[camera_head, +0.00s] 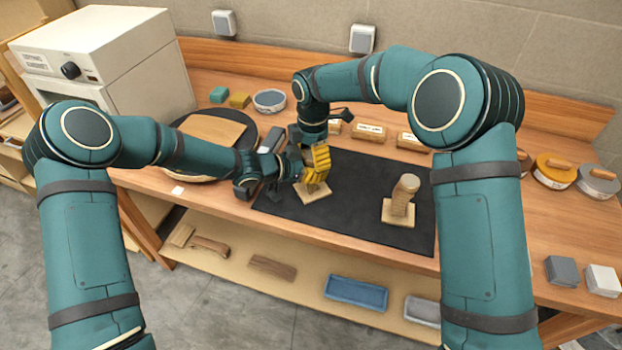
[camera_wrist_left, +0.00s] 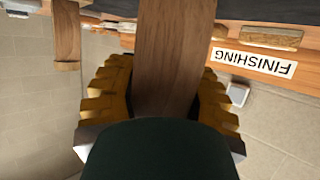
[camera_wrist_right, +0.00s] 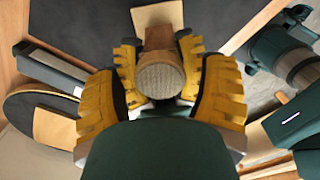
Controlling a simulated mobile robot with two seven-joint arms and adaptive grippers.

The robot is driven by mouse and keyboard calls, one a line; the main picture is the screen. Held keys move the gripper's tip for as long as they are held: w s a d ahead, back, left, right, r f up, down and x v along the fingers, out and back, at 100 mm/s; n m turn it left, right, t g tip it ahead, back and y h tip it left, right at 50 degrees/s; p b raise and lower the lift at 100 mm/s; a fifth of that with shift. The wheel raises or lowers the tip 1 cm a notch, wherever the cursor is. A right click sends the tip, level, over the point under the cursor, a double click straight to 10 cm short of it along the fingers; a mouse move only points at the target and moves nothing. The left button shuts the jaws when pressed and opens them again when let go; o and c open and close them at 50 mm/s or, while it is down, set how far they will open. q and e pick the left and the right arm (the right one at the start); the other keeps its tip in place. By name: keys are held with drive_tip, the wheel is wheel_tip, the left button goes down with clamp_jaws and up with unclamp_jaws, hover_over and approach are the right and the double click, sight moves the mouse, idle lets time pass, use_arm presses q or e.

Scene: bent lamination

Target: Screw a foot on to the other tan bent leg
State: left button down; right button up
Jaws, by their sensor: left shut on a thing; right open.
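A tan bent leg (camera_head: 312,189) stands on a square base (camera_head: 314,198) on the left of the dark mat. My left gripper (camera_head: 298,170) is shut on it from the side; its wood (camera_wrist_left: 168,50) runs between the yellow fingers in the left wrist view. My right gripper (camera_head: 317,160) is above it, pointing down and open. In the right wrist view a round foot with a textured face (camera_wrist_right: 160,80) lies between the open fingers, at the leg's top. Whether the fingers touch it is unclear. Another tan bent leg (camera_head: 401,202) with a round top (camera_head: 410,181) stands on a base to the right.
The dark mat (camera_head: 350,210) is clear between the two legs. Labelled wooden blocks (camera_head: 369,132) stand behind it. A round black tray with a board (camera_head: 208,133) is at the left. Lidded tins (camera_head: 556,170) and grey blocks (camera_head: 562,270) are at the right.

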drive_tip(key=shift+r, duration=2.2)
wheel_tip(320, 180, up, 4)
drive_tip(key=shift+f, duration=0.1)
drive_tip(key=shift+f, duration=0.1)
drive_tip(key=shift+f, duration=4)
